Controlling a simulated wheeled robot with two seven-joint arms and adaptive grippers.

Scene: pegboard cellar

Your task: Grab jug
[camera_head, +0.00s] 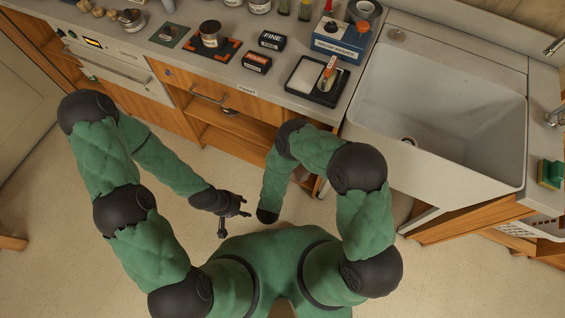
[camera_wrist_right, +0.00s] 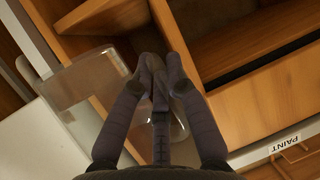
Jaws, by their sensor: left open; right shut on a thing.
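A clear, see-through vessel, which looks like the jug (camera_wrist_right: 90,82), shows in the right wrist view, left of and partly behind the fingers. My right gripper (camera_wrist_right: 162,68) is shut on it; the fingers hide the exact grip. The jug is tilted in that view, with open wooden cabinet parts behind it. I cannot make out the jug or the right gripper in the head view, where my right arm covers that area. My left gripper (camera_head: 233,214) is open and empty over the floor, in front of the cabinets.
A wooden drawer (camera_head: 222,96) and open shelf (camera_head: 238,130) lie under the counter. A white sink (camera_head: 440,115) stands at the right. The counter holds a brush washer box (camera_head: 340,42), a black tray (camera_head: 328,92) and small labelled boxes. The floor (camera_head: 165,195) is clear at left.

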